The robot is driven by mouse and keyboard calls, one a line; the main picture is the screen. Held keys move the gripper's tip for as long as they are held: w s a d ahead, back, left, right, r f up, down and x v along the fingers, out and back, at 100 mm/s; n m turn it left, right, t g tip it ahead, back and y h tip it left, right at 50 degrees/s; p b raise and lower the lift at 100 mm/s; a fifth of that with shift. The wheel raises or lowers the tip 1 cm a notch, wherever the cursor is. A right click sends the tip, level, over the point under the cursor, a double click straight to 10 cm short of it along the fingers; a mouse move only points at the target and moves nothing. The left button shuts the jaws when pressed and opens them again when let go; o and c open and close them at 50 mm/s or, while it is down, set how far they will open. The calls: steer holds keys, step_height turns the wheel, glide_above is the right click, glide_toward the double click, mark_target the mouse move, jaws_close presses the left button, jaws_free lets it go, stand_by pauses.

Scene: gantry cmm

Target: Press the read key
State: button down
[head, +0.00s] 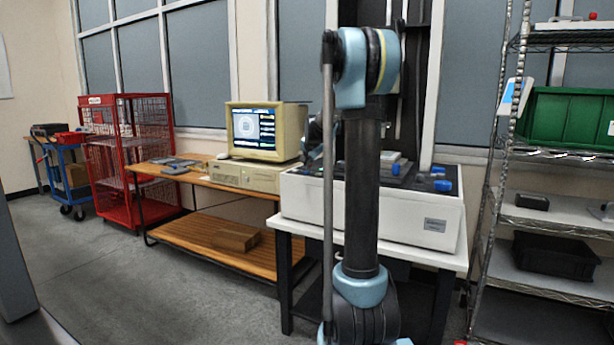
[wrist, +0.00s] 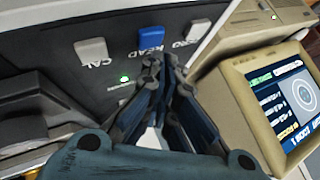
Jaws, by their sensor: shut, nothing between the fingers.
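The read key (wrist: 151,38) is a blue key on the dark front panel (wrist: 112,62) in the wrist view, with the label READ under it. My gripper (wrist: 160,66) is shut and empty. Its fingertips are in front of the panel just below the blue key and partly cover the labels. I cannot tell whether they touch the panel. A pale key labelled CAL (wrist: 92,51) is to the left of it, and another pale key (wrist: 199,29) is to the right, its label partly hidden. In the head view my arm hides the keys.
A green lamp (wrist: 125,78) glows on the panel. A beige monitor (wrist: 285,90) is close to the right of my gripper; it also shows in the head view (head: 262,130) on a wooden bench (head: 215,182). A wire shelf (head: 550,220) stands right of the white machine (head: 430,220).

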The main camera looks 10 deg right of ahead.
steer(key=shift+f, duration=0.7)
stand_by(0.8)
steer(key=shift+r, duration=0.8)
steer(key=shift+r, duration=2.5)
